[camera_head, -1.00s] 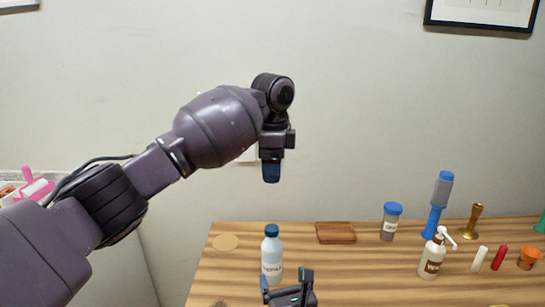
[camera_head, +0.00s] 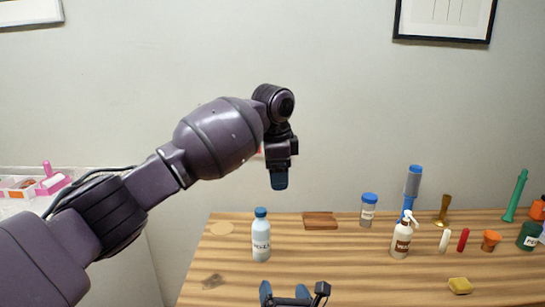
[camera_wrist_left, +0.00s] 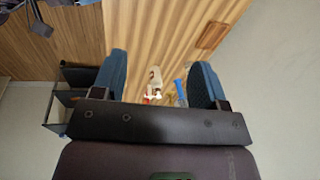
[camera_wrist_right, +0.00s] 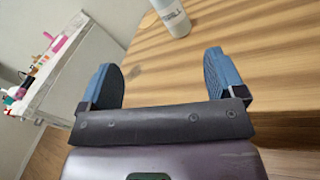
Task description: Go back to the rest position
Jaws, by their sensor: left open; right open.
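My left gripper (camera_head: 279,180) hangs raised in the air, pointing down, in front of the wall and above the table's back edge in the head view. In the left wrist view its two blue fingers (camera_wrist_left: 160,82) are apart with nothing held between them. My right gripper (camera_head: 293,292) is low at the bottom of the head view, over the front part of the table. In the right wrist view its fingers (camera_wrist_right: 165,78) are apart and empty. The white bottle with a blue cap (camera_head: 261,236) stands upright on the table, apart from both grippers.
The wooden table (camera_head: 330,268) holds a brown block (camera_head: 320,220), a blue-lidded jar (camera_head: 368,210), a pump bottle (camera_head: 401,238), a yellow sponge (camera_head: 460,285) and several other items to the right. A white shelf with pink items (camera_head: 50,183) is at the left.

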